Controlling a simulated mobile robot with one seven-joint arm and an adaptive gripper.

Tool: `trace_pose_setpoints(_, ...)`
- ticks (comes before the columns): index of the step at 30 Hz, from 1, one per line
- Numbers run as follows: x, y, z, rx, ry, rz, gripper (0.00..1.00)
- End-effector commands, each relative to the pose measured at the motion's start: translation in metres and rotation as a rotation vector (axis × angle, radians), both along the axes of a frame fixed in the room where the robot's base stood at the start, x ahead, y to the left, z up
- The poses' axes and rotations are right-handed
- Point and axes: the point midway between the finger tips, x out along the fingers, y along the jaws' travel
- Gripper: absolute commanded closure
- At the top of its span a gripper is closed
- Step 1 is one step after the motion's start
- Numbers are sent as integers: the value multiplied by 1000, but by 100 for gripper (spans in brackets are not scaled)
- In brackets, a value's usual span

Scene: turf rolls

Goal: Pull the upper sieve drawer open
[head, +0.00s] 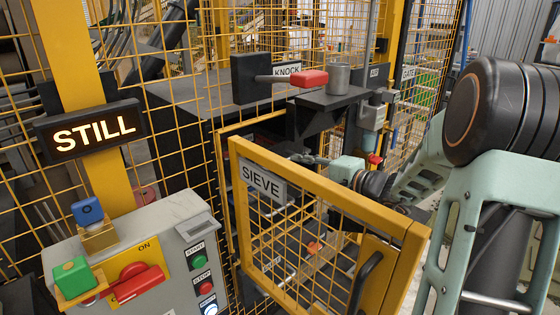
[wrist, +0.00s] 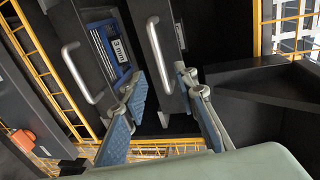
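In the wrist view, two dark drawer fronts with pale bar handles show side by side, as the view is turned. The right one seems to be the upper sieve drawer, with its handle (wrist: 156,50); the left handle (wrist: 77,72) seems to be the lower drawer's. My gripper (wrist: 165,80) is open, its fingers on either side of the right handle's near end; I cannot tell if they touch it. A blue-framed piece marked "3 mm" (wrist: 117,48) lies between the handles. In the head view my gripper (head: 308,159) is inside the cage, its fingertips and the drawers mostly hidden.
The yellow mesh gate marked SIEVE (head: 330,190) stands open in front of my forearm. A black shelf (head: 326,97) with a grey cup (head: 338,79) is above my gripper. The red-ended KNOCK lever (head: 310,78), control box (head: 170,245) and lit STILL sign (head: 92,131) are left.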

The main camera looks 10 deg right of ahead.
Motion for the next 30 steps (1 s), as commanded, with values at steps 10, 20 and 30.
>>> trace_pose_setpoints(10,52,36,-11,2,0,3,73)
trace_pose_setpoints(20,67,45,-16,1,1,1,73)
trace_pose_setpoints(30,66,45,-16,1,1,1,92)
